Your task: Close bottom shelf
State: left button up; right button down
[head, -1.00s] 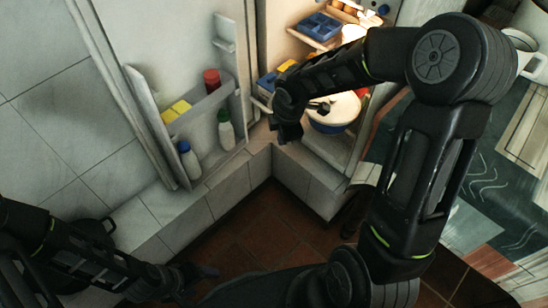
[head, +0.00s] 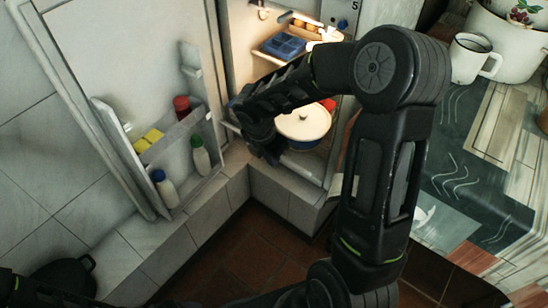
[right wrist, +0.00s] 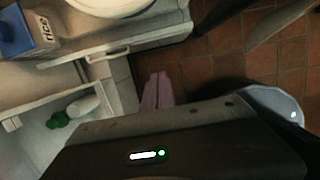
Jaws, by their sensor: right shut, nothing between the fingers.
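The fridge's bottom shelf (head: 303,166) has a pale front edge. A blue pot with a cream lid (head: 303,122) stands on it. In the right wrist view a shelf edge with a small handle (right wrist: 98,57) runs across the upper left, beside the pot's pale round lid (right wrist: 112,5). How far the shelf sticks out is hard to tell. My right gripper (head: 272,153) is at the left front of the shelf, pointing down and empty. Its shut fingers (right wrist: 157,90) show in the right wrist view, apart from the handle. My left gripper is out of view.
The open fridge door (head: 130,70) on the left holds bottles (head: 200,155) in its rack. A blue tray (head: 283,45) is on a higher shelf. A tiled ledge (head: 240,170) borders the brown floor. A white mug (head: 470,60) stands on the right counter.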

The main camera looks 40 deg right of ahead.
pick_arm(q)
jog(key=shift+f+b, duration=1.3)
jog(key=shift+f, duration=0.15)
pick_arm(e)
jog(key=w+d+f, duration=0.1)
jog(key=d+f, duration=0.5)
jog(key=f, duration=0.2)
jog(key=shift+w, duration=0.35)
